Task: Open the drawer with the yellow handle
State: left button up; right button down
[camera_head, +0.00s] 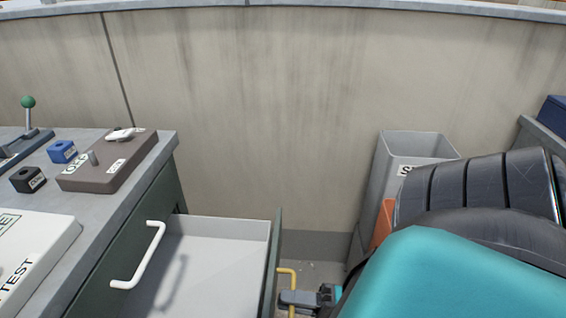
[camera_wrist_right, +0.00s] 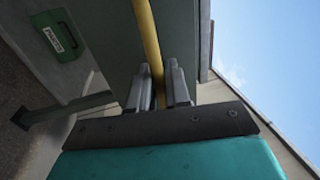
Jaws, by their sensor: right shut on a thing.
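The drawer (camera_head: 215,228) with the yellow handle (camera_head: 291,277) is pulled out from the grey-topped cabinet (camera_head: 150,200). Its light inside looks empty, and its green front faces right. My right gripper (camera_head: 293,299) is shut on the yellow handle at the drawer's front. In the right wrist view the yellow bar (camera_wrist_right: 149,40) runs between the two fingers (camera_wrist_right: 160,88). Another drawer with a white handle (camera_head: 140,258) is shut in the cabinet's near face. My left gripper is in no view.
On the cabinet top are a brown box with a switch (camera_head: 110,160), small blue (camera_head: 62,152) and black blocks (camera_head: 27,179), a green-knobbed lever (camera_head: 28,103) and a white panel (camera_head: 35,245). A grey bin (camera_head: 390,165) stands by the wall, behind my right arm.

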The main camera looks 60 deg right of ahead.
jog(key=c, duration=1.4)
grip_release()
jog(key=shift+o, duration=0.4)
jog(key=b+v, duration=0.1)
jog(key=v, duration=1.2)
jog(key=shift+w+f, duration=0.1)
